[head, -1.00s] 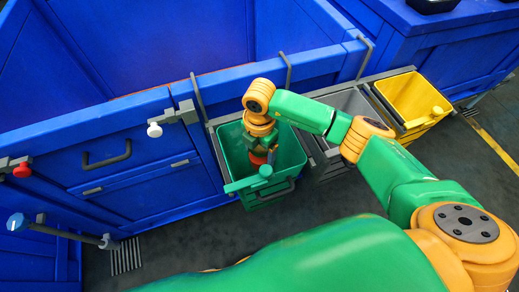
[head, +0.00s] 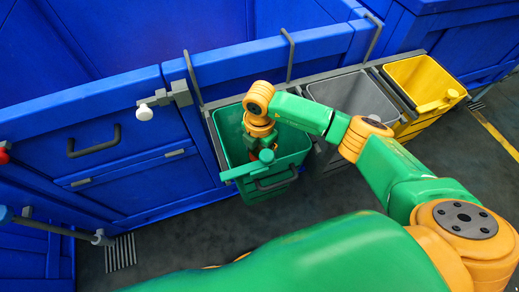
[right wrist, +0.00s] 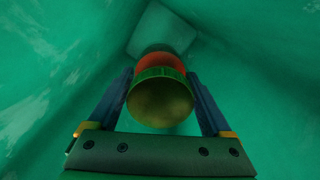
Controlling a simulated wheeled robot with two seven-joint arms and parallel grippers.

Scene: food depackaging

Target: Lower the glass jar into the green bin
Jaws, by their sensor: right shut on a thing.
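The green bin (head: 295,150) hangs from the rail at the front of the blue unit, and my right arm reaches down into it. In the right wrist view my right gripper (right wrist: 159,82) is shut on the glass jar (right wrist: 160,103), with one finger on each side. The jar shows a round dull-gold end, a green rim and a red part beyond. Green bin walls (right wrist: 50,80) surround the jar and fingers. A pale patch lies beyond the jar; contact with the floor cannot be told. My left gripper is not in view.
A grey bin (head: 352,95) and a yellow bin (head: 425,80) hang to the right of the green one. The blue unit (head: 120,165) stands to the left and behind, with handles and a white knob (head: 145,113). Dark floor lies in front.

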